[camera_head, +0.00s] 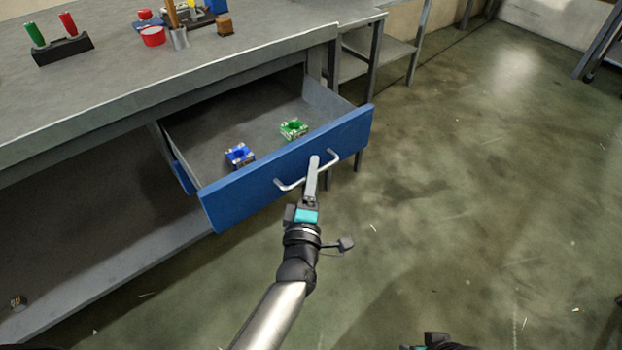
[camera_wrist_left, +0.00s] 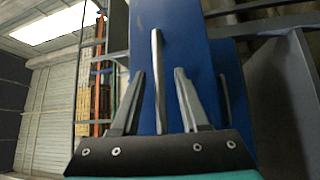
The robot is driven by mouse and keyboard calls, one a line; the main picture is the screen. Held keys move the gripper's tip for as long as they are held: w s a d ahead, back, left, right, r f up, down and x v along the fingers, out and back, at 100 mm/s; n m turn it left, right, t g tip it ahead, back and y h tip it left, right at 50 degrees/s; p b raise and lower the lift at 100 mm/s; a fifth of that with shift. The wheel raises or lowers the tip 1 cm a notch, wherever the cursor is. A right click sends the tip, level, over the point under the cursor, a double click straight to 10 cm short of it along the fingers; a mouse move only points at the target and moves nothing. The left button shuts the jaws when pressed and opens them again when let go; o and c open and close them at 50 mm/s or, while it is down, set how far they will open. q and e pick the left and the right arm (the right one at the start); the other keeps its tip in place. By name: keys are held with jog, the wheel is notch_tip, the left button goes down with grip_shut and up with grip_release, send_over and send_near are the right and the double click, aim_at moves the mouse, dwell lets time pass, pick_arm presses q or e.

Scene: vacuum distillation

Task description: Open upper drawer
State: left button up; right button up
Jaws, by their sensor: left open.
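The upper drawer (camera_head: 222,201) under the workbench has a blue front and stands well pulled out in the head view. Its light metal bow handle (camera_head: 289,185) is on the front. My left gripper (camera_head: 313,166) is at the handle's middle. In the left wrist view its two fingers (camera_wrist_left: 158,95) are apart, with the handle bar (camera_wrist_left: 157,60) between them and a gap on each side. The blue front (camera_wrist_left: 188,60) lies behind. A dark and teal part of my right arm (camera_head: 437,342) shows at the bottom edge; its fingers are hidden.
Inside the drawer lie a blue item (camera_head: 239,155) and a green item (camera_head: 293,128). Another blue front (camera_head: 182,176) shows below. The workbench top (camera_head: 110,85) carries a black rack (camera_head: 62,50) and a red cup (camera_head: 153,37). The floor at right is clear.

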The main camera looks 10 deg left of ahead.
pick_arm(q)
jog(key=shift+s, duration=0.2)
jog(key=s+d+f+p, duration=0.1)
jog(key=s+f+p, duration=0.1)
jog(key=s, duration=1.2)
jog(key=shift+s+d+p, duration=0.3)
jog(key=shift+d+p, duration=0.05)
jog(key=shift+p, duration=0.25)
pick_arm(e)
notch_tip(320, 180, down, 6)
jog(key=s+g, duration=0.1)
jog(key=s, duration=0.2)
jog(key=shift+d, duration=0.25)
pick_arm(q)
jog(key=shift+f, duration=0.1)
pick_arm(e)
jog(key=shift+f, duration=0.1)
